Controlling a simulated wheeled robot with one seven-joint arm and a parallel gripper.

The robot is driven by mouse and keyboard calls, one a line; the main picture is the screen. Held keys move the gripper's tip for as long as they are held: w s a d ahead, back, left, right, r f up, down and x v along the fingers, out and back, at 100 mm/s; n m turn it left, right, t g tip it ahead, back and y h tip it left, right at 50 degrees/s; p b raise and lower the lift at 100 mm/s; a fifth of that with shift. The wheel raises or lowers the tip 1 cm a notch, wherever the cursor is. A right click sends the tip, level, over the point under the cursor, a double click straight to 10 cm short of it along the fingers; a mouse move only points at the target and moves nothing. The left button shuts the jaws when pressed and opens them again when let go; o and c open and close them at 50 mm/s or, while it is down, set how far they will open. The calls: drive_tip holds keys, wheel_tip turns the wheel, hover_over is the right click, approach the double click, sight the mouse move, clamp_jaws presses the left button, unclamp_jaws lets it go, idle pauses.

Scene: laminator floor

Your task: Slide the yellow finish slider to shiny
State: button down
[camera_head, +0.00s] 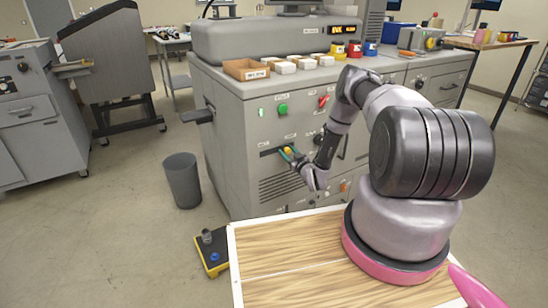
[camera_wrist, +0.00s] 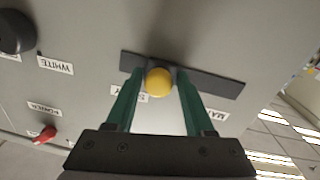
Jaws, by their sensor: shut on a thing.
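The yellow finish slider (camera_head: 288,150) is a small round knob in a dark horizontal slot on the front panel of the grey laminator (camera_head: 235,150). In the wrist view the yellow knob (camera_wrist: 159,82) sits left of the middle of the dark slot (camera_wrist: 210,82). My gripper (camera_head: 290,153) is at the knob, with its green fingers (camera_wrist: 158,88) on either side of it and shut on it. White labels under the slot are partly hidden by the fingers, and their words cannot be read in full.
A green button (camera_head: 282,110) and a red switch (camera_head: 323,101) are above the slot. The wrist view shows a black knob (camera_wrist: 14,32) by a "WHITE" label and a red knob (camera_wrist: 46,134). A grey bin (camera_head: 183,181) and a pedal box (camera_head: 212,252) stand on the floor.

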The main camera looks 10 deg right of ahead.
drive_tip(key=d, duration=0.2)
drive_tip(key=w+d, duration=0.1)
drive_tip(key=d, duration=0.1)
drive_tip(key=shift+w+d, duration=0.1)
drive_tip(key=shift+w, duration=0.05)
drive_tip(key=c, duration=0.5)
unclamp_jaws()
drive_tip(key=shift+d, duration=0.2)
drive_tip(key=shift+a, duration=0.1)
drive_tip(key=v, duration=1)
drive_tip(key=shift+s, duration=0.4)
